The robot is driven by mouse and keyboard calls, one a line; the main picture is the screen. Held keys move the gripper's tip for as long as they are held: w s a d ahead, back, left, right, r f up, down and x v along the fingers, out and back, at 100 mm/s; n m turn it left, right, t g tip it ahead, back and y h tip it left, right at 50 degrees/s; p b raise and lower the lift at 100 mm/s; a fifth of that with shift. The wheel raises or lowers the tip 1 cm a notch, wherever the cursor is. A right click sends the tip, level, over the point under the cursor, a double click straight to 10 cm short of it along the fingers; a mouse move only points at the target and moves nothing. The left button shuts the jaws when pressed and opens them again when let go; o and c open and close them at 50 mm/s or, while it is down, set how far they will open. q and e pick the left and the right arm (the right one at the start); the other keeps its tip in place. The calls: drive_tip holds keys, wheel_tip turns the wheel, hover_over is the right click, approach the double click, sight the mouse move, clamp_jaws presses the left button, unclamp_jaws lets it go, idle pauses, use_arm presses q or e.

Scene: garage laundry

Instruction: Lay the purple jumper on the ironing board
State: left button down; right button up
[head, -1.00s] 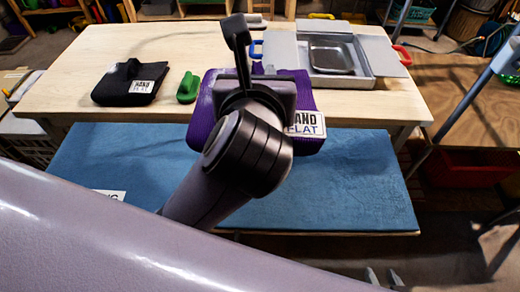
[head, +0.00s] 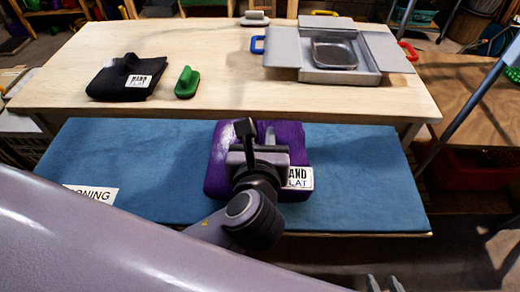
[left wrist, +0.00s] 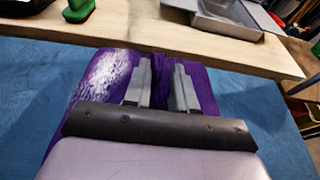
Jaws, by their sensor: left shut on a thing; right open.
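The purple jumper (head: 221,172) is a folded slab with a pale patch and a white label reading in part "LAT". It is over the middle of the blue ironing board (head: 355,180) and looks flat on it, though its underside is hidden. My left gripper (head: 258,136) is above the jumper. In the left wrist view its fingers (left wrist: 161,78) are closed on a raised purple ridge of the jumper (left wrist: 95,90). My right gripper (head: 385,284) shows only its fingertips at the bottom edge, apart and empty.
Behind the board, a wooden table (head: 190,50) holds a black folded garment (head: 115,82), a green handled block (head: 187,82) and a grey open case (head: 340,75). An "IRONING" sign (head: 92,194) is partly hidden by my arm. The board's right part is clear.

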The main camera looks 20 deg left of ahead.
use_arm(q)
wheel_tip(320, 180, down, 3)
drive_tip(key=shift+f, duration=0.1)
drive_tip(key=c, duration=0.9)
unclamp_jaws()
drive_tip(key=shift+f, duration=0.1)
